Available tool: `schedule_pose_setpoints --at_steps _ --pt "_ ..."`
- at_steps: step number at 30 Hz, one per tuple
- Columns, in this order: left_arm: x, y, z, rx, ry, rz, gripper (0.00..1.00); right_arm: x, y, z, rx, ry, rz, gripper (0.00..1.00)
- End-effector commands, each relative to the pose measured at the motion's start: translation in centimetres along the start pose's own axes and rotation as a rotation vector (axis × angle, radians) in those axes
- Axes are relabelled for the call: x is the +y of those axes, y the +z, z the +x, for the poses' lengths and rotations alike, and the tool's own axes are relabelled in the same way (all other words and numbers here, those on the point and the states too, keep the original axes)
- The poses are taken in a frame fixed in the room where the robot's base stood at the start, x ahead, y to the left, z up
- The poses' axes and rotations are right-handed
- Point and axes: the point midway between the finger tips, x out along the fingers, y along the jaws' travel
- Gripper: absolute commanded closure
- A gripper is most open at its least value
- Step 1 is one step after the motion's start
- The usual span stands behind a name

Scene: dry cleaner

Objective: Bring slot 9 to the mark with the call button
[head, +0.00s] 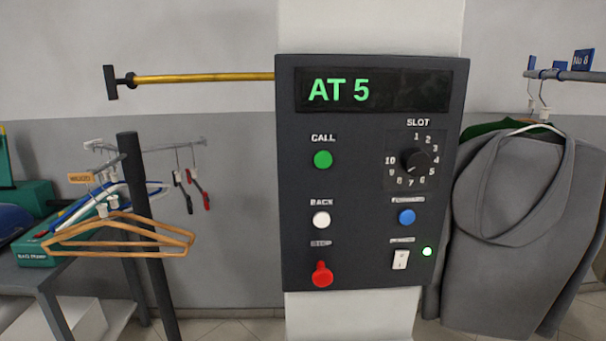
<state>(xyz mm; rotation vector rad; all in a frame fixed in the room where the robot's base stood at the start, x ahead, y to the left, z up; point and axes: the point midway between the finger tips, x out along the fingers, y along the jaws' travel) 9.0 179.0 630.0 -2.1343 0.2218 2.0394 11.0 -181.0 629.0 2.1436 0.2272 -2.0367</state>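A dark control panel (375,120) faces me on a white pillar. Its display (374,91) reads "AT 5" in green. The green call button (323,159) is at the left, under the word CALL. The black slot dial (415,161) at the right is ringed by numbers 1 to 10; I cannot tell for sure which number it points to. Below are a white back button (321,219), a blue button (407,217), a red stop button (322,274) and a white switch (400,260). A small lamp (427,252) beside the switch glows green. Neither gripper is in view.
A grey garment (520,230) hangs at the right below a rail (570,75) with a blue "No 8" tag (583,60). A yellow bar (200,78) sticks out left of the panel. Wooden hangers (120,235) hang on a dark stand (148,230) at the left.

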Motion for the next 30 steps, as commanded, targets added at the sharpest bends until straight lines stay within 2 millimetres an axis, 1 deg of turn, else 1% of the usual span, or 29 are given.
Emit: schedule_pose_setpoints --at_steps 4,6,7,10,11,12,14,15,17,18,21,30 --pt "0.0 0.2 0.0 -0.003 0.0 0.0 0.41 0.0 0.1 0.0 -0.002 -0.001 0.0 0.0" --pt "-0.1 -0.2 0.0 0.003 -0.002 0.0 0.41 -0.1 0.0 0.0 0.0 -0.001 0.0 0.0" --pt "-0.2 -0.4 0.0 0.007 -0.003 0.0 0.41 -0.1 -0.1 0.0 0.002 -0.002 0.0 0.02" --pt "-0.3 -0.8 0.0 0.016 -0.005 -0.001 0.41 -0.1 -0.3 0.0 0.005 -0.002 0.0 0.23" --pt "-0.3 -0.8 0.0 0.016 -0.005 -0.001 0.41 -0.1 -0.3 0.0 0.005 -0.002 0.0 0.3" --pt "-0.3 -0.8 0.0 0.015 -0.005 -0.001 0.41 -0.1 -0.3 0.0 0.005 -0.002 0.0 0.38" --pt "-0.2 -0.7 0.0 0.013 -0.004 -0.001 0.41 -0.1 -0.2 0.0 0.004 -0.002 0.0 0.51" --pt "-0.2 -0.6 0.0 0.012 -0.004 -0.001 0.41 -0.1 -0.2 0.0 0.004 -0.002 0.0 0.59" --pt "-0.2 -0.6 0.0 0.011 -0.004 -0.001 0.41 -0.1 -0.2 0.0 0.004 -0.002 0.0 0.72" --pt "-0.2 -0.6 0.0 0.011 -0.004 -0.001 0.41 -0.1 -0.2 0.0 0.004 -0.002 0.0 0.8" --pt "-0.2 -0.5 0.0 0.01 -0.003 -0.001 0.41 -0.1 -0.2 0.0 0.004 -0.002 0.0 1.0" --pt "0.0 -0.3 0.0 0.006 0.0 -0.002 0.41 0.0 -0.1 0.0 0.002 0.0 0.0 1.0"
